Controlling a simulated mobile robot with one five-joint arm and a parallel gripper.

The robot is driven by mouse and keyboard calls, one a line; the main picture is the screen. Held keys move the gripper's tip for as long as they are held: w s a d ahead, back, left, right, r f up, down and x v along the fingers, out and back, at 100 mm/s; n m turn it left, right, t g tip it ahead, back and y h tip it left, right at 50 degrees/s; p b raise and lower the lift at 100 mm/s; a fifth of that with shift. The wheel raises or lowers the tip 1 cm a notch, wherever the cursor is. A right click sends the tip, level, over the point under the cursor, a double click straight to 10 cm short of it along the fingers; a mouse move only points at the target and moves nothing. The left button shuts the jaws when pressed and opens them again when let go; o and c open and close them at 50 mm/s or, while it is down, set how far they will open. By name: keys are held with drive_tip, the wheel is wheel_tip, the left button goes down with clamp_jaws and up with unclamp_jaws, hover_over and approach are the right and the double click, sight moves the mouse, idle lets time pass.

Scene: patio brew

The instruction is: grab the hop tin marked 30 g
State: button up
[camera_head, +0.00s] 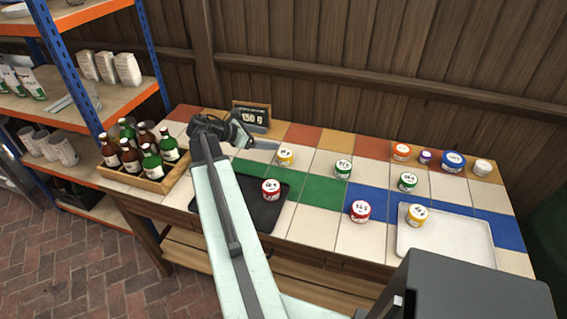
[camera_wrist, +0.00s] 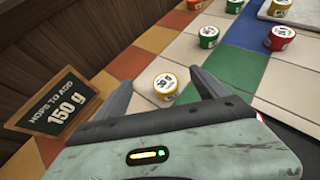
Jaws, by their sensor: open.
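A small yellow-banded tin with a white lid (camera_head: 285,156) stands upright on the tiled counter, just beyond my gripper's tips. My gripper (camera_head: 258,143) is open and empty. In the wrist view the yellow tin (camera_wrist: 163,88) lies ahead between the two open fingers, not touched; its lid print seems to read 30 g, though small. Other tins stand around: a green tin (camera_head: 343,168), another green tin (camera_head: 407,181), a red tin (camera_head: 271,188), another red tin (camera_head: 360,210) and a second yellow tin (camera_head: 416,214). Their marks are too small to read surely.
A black tray (camera_head: 245,182) holds one red tin; a white tray (camera_head: 465,242) holds the second yellow tin. A bottle crate (camera_head: 122,178) stands left. Orange, purple, blue and white-looking tins line the back right.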

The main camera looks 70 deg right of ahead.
drive_tip(key=b, duration=0.5)
approach(284, 153)
drive_tip(key=shift+x, duration=0.85)
drive_tip(key=b+x, duration=0.3)
drive_tip(key=x, duration=0.3)
drive_tip(key=shift+f, duration=0.2)
drive_tip(key=shift+s+d, duration=0.25)
drive_tip(key=b+x, duration=0.1)
drive_tip(key=x, duration=0.1)
drive_tip(key=b+x, duration=0.2)
drive_tip(key=shift+d+f, duration=0.15)
drive_tip(key=shift+f, duration=0.35)
drive_tip(key=shift+s+d, duration=0.2)
drive_tip(key=shift+s, duration=0.05)
drive_tip(key=shift+r, duration=0.1)
drive_tip(key=c, duration=1.4)
